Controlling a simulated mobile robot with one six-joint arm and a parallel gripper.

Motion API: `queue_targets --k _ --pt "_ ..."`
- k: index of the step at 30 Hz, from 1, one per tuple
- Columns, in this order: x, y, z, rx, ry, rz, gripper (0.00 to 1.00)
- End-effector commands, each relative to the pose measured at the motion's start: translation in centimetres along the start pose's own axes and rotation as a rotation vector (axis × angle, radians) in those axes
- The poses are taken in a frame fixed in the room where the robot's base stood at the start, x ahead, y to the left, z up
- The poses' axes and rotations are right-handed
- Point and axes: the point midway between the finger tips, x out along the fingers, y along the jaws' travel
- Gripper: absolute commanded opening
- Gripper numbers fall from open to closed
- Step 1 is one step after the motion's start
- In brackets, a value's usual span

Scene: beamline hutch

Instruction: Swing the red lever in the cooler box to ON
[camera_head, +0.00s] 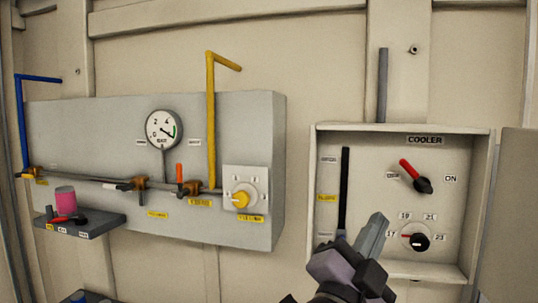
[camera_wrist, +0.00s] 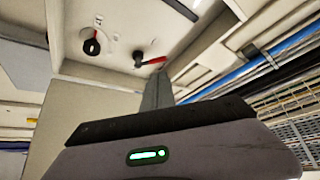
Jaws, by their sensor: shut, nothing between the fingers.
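The cooler box (camera_head: 392,272) is an open, shallow grey box on the wall, labelled COOLER. Its red lever (camera_head: 410,170) has a black hub at its lower right end, and the red arm points up and left, away from the ON label (camera_head: 450,178). The lever also shows in the wrist view (camera_wrist: 152,62), just beyond the fingers. My gripper (camera_head: 376,228) is shut and empty, in front of the lower left of the box, below and left of the lever. In the wrist view the shut fingers (camera_wrist: 157,88) point toward the lever, with no clear contact.
Below the lever is a black dial (camera_head: 420,241) with numbers around it. A black vertical bar (camera_head: 344,190) stands at the box's left side. A grey panel (camera_head: 120,120) with gauge, pipes and valves is at left. The box's open door (camera_head: 518,210) is at right.

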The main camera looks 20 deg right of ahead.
Motion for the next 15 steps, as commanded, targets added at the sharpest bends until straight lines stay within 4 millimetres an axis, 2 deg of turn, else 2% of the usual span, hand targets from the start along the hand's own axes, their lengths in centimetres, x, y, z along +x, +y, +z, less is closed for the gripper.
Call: queue_targets --k 10,15 --pt "0.1 0.0 -0.2 -0.007 0.012 0.001 0.00" --pt "2.5 -0.2 -0.5 -0.010 0.013 0.004 0.00"
